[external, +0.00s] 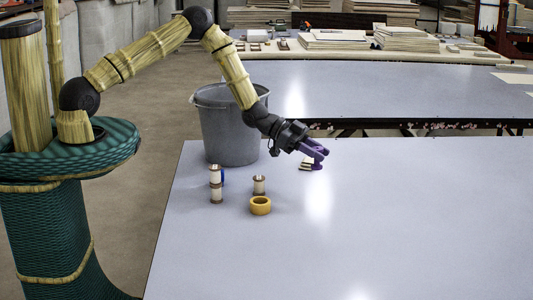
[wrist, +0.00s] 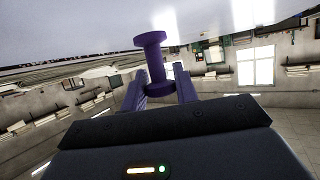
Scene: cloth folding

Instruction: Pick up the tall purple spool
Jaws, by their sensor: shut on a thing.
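The tall purple spool (wrist: 156,66) stands between the two purple fingers of my gripper (wrist: 160,90) in the wrist view, with its round flange beyond the fingertips. My gripper is shut on its narrow shaft. In the external view my gripper (external: 314,150) reaches the far side of the near table, and the purple spool (external: 318,164) shows at its fingertips, low over the tabletop. I cannot tell whether the spool touches the table. The fingers and spool are of similar purple, so their edges partly merge.
Small beige-and-dark pieces (external: 306,163) lie just left of the spool. The right and front are clear.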

